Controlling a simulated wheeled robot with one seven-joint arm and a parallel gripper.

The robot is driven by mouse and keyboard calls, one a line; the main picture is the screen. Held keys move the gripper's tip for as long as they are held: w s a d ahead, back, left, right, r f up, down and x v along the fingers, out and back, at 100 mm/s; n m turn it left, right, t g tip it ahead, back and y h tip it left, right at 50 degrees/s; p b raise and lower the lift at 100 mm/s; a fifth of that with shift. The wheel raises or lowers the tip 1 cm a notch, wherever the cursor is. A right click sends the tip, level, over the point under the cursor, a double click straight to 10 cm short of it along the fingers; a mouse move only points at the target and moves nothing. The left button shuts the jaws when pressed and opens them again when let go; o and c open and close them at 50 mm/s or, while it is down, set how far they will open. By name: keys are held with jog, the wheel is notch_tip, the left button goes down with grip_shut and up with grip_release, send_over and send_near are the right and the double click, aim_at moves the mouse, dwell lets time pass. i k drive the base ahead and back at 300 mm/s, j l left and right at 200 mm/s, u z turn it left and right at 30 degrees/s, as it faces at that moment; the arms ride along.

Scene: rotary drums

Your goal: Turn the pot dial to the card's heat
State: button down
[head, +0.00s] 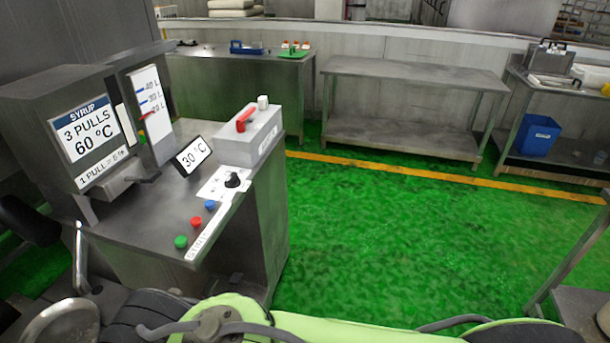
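The card (86,133) stands on the machine at the left and reads "SYRUP, 3 PULLS, 60 °C". A strip below it appears to read "1 PULL = 5 L". The pot dial (232,180) is a small black knob on a white plate on the machine's top; its pointer and marks are too small to read. A tilted display (193,154) behind the dial reads "30 °C". My arm's lime-green and dark parts cross the bottom edge. I do not see my gripper's fingers, and nothing touches the dial.
Green, red and blue buttons (196,220) line the machine's front edge. A grey box (252,136) with a red lever (246,117) stands behind the dial. A level scale (151,113) is beside the card. A steel table (414,72) is at the back; green floor (400,240) is clear.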

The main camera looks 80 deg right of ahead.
aim_at(233, 181)
jog(key=z, duration=2.1)
jog(key=i+l+u, duration=0.65)
jog(key=l, duration=0.2)
jog(key=i+l+u, duration=0.25)
jog(key=l+u, duration=0.2)
jog(key=l, duration=0.25)
jog(key=i+l+u, duration=0.2)
jog(key=l, duration=0.2)
jog(key=k, duration=0.05)
